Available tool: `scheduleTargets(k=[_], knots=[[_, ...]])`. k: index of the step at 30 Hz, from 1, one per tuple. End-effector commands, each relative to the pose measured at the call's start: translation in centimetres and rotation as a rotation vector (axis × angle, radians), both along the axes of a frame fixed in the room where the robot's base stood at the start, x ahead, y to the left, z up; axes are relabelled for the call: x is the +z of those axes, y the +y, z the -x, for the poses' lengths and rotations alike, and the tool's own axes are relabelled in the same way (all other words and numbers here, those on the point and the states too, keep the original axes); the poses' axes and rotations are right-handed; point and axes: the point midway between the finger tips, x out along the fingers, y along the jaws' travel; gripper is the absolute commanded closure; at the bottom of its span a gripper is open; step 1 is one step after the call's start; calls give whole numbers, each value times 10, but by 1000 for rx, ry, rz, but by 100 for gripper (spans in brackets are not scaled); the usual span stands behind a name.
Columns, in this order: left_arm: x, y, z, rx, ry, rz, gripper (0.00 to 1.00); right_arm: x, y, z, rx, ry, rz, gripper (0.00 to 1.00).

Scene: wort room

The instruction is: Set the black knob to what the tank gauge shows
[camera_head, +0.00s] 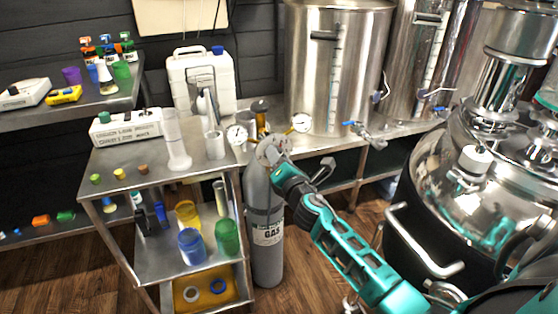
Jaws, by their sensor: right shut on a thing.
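A grey gas cylinder (266,262) with a "GAS" label stands upright on the floor beside the steel cart. Its brass regulator (260,107) carries two white dial gauges, a left gauge (237,134) and a right gauge (300,123). Both needles are too small to read, and I cannot tell which one is the tank gauge. My right gripper (273,152) is at the front of the regulator, shut on what appears to be the black knob. The fingers hide the knob, so its setting does not show. My left gripper is not in view.
The steel cart (130,162) to the left holds a glass cylinder (176,142) and small stoppers. A white jerrycan (202,82) stands behind. Steel tanks (334,65) fill the back right. A large shiny vessel (480,190) stands close to my right arm.

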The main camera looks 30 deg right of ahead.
Motion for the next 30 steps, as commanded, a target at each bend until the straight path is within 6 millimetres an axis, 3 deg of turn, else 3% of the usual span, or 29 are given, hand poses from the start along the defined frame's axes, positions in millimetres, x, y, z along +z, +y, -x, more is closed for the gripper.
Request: scheduleTargets(k=[30], knots=[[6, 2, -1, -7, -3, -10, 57, 1, 0, 0, -1, -226, -944, 91]])
